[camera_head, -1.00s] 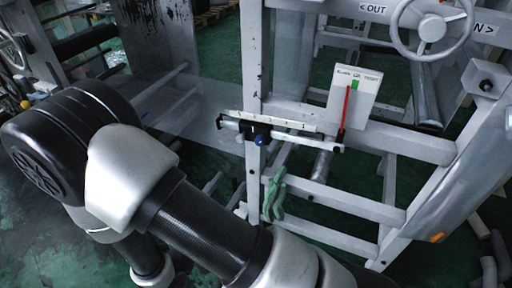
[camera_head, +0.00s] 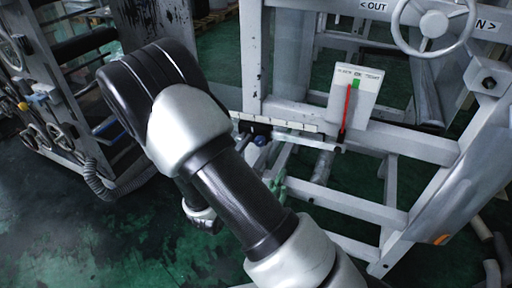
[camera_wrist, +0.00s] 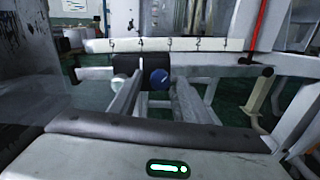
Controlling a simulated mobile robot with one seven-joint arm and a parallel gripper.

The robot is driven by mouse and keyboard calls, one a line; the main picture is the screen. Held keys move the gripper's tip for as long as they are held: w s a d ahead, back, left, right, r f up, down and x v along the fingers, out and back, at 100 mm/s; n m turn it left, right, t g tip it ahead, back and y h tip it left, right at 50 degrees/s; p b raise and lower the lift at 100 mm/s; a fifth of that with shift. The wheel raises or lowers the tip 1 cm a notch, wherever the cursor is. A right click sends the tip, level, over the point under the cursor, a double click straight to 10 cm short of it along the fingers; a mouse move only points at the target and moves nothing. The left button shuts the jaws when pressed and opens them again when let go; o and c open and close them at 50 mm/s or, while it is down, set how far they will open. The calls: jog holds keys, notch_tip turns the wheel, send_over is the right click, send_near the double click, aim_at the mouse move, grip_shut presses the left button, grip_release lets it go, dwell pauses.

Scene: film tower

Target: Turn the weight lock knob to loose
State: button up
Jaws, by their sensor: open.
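The weight lock knob (camera_head: 260,140) is a small round blue knob on a black sliding block on the light bar below a numbered scale. In the wrist view the knob (camera_wrist: 160,78) faces me just above the middle, with the black block (camera_wrist: 146,68) behind it. My gripper (camera_wrist: 160,98) is open, its body across the bottom of the wrist view, facing the knob with a gap between. I cannot tell the knob's turn setting. My arm hides the gripper in the head view.
The white scale strip (camera_wrist: 205,44) runs above the bar. A white panel with a red pointer (camera_head: 347,108) stands right of it. A handwheel (camera_head: 433,26) is at upper right. Machine frame beams (camera_head: 360,207) lie below the bar. Open green floor (camera_head: 130,235) is at lower left.

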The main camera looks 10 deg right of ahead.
jog(key=c, duration=1)
jog(key=shift+c, duration=0.2)
jog(key=shift+n+p, duration=0.3)
jog(key=shift+p, duration=0.05)
jog(key=n+p, duration=0.3)
jog(key=shift+r, duration=0.2)
jog(key=n+p, duration=0.5)
jog(key=n, duration=0.1)
jog(key=n+p, duration=0.3)
jog(key=n, duration=0.1)
jog(key=shift+f+n, duration=0.15)
jog(key=shift+n, duration=0.15)
jog(key=shift+f+n+t+p, duration=0.15)
jog(key=shift+n+p, duration=0.3)
jog(key=shift+n, duration=0.55)
jog(key=shift+n+t+p, duration=0.15)
jog(key=shift+n+p, duration=0.3)
jog(key=shift+n, duration=0.55)
